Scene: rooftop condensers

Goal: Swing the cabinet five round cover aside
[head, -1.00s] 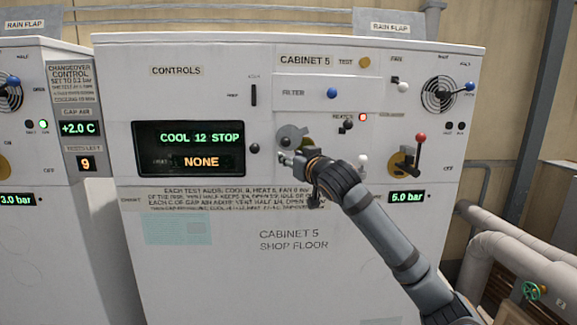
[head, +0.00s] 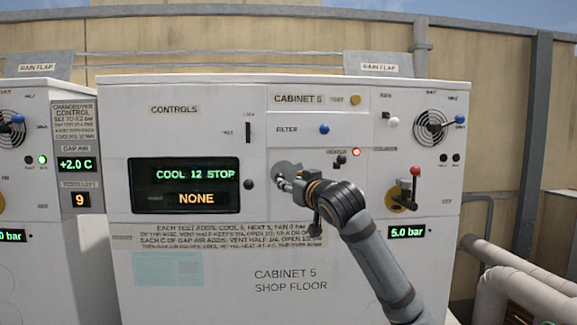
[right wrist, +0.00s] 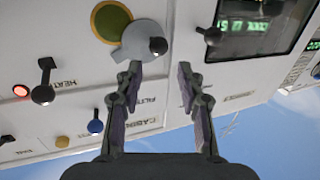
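The round cover of cabinet five is a grey disc with a dark knob. In the head view the cover (head: 288,167) is partly hidden by my right gripper (head: 282,184). In the right wrist view, turned upside down, the cover (right wrist: 138,42) overlaps part of a yellow-green disc (right wrist: 108,18). The knob (right wrist: 158,46) shows just beyond and between the tips of my right gripper (right wrist: 160,72). The right fingers are apart with nothing clearly between them; whether they touch the knob I cannot tell. My left gripper is not in view.
Close by on the panel are the heater lever (head: 340,163), a blue filter knob (head: 324,129), a red-topped lever (head: 415,172) and the display (head: 185,184). A dark knob (head: 248,184) sits beside the display. Pipes (head: 505,265) run at the right.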

